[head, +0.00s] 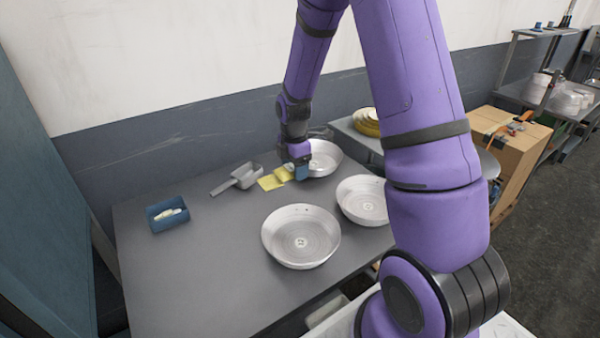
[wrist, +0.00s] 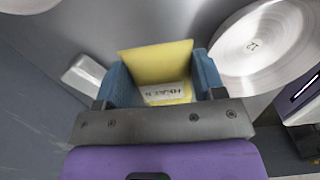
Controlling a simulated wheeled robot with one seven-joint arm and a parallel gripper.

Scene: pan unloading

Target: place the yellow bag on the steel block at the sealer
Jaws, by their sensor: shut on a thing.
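My gripper (head: 296,171) is low over the back of the grey table, beside the rear pan. In the wrist view its two blue fingers (wrist: 161,75) are shut on the yellow bag (wrist: 157,60), which carries a white printed label. The bag spans the gap between the fingers, with a flat yellow panel standing out beyond them. In the head view yellow pieces of the bag (head: 270,182) show just left of the fingers. Whether it touches the table I cannot tell. I cannot make out the steel block or the sealer in either view.
Three round metal pans stand on the table: rear (head: 322,160), right (head: 361,200) and front (head: 301,236). A metal scoop (head: 240,178) lies left of the bag. A blue tray (head: 166,214) holds a pale item. The table's front left is clear. A cardboard box (head: 506,150) stands at right.

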